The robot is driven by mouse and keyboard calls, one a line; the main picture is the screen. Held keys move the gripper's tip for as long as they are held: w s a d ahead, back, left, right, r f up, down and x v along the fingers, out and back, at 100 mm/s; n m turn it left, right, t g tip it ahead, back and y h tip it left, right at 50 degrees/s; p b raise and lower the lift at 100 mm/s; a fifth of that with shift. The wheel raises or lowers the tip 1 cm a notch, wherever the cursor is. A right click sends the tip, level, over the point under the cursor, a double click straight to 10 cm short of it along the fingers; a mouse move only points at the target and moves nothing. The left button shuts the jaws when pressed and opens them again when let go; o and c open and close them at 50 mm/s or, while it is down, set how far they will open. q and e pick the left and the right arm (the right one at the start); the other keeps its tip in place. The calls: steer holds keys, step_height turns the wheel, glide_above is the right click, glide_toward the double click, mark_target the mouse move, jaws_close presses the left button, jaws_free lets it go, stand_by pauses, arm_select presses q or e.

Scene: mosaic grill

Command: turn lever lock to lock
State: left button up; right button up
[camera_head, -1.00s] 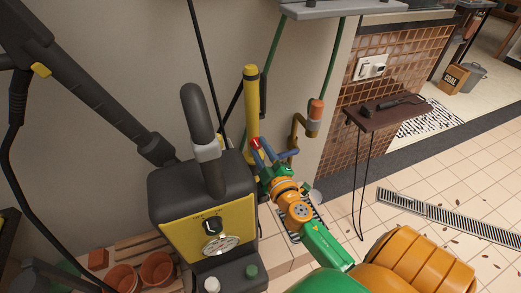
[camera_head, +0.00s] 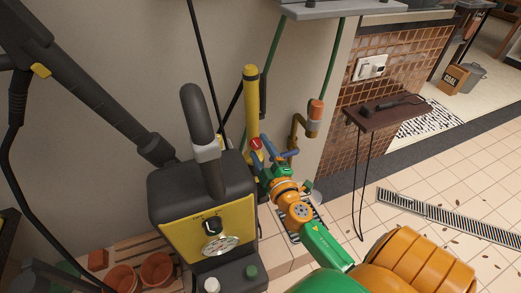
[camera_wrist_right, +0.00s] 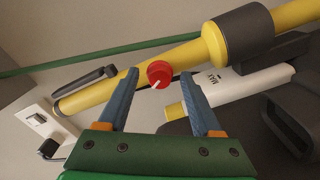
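A red round knob (camera_wrist_right: 160,75) with a white pointer mark sits on the yellow tube (camera_wrist_right: 195,52); it looks like the lever lock. In the head view the knob (camera_head: 255,143) is a small red spot low on the upright yellow tube (camera_head: 251,105). A black lever (camera_wrist_right: 85,90) lies along the tube in the wrist view. My right gripper (camera_wrist_right: 159,88) is open, its two blue fingers on either side of the knob; I cannot tell if they touch it. It also shows in the head view (camera_head: 272,157). My left gripper is not in view.
A black and yellow machine (camera_head: 205,220) with a dial stands left of my right gripper. A white cylinder marked MAX (camera_wrist_right: 215,85) is close to the right finger. A brass pipe (camera_head: 296,130) and the wall are behind. Clay pots (camera_head: 157,268) are lower left.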

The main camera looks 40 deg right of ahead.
steer(key=b+v, duration=0.1)
steer(key=v, duration=0.6)
steer(key=shift+b, duration=0.3)
stand_by(0.4)
